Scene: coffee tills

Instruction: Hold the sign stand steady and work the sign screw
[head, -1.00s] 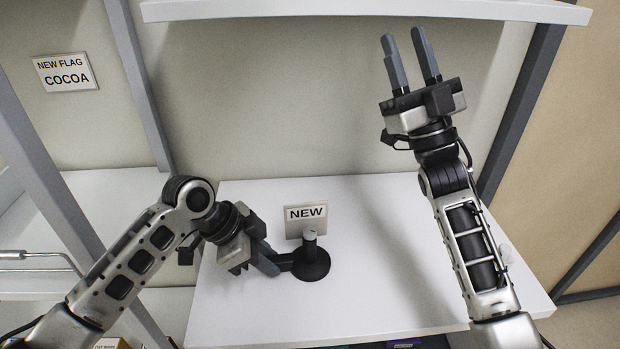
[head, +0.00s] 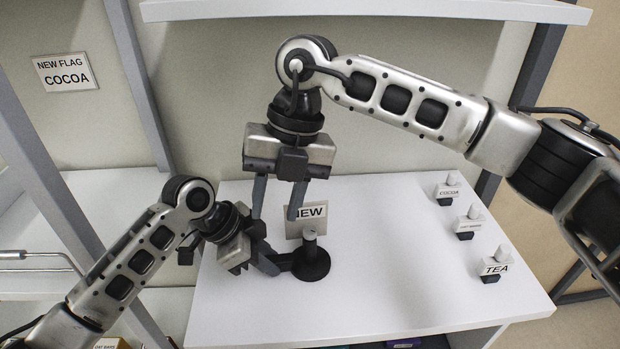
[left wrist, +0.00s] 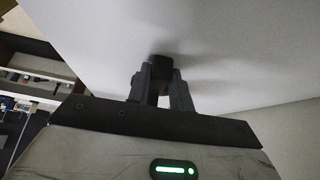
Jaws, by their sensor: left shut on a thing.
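The sign stand (head: 312,268) has a round black base and a short post on the white shelf. A grey-topped screw (head: 309,235) stands upright on the post. A NEW sign (head: 319,224) shows behind it, its left part covered by a finger of my right gripper. My left gripper (head: 284,263) is shut on a dark piece at the stand's left side. In the left wrist view, the fingers (left wrist: 160,88) close around this dark block. My right gripper (head: 276,216) is open and empty, pointing down above and left of the screw, apart from it.
Three small sign blocks stand along the shelf's right side: COCOA (head: 447,190), a middle one with tiny text (head: 467,226) and TEA (head: 494,268). A NEW FLAG COCOA notice (head: 66,73) is on the back wall. An upper shelf (head: 370,10) runs overhead. The shelf's front middle is clear.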

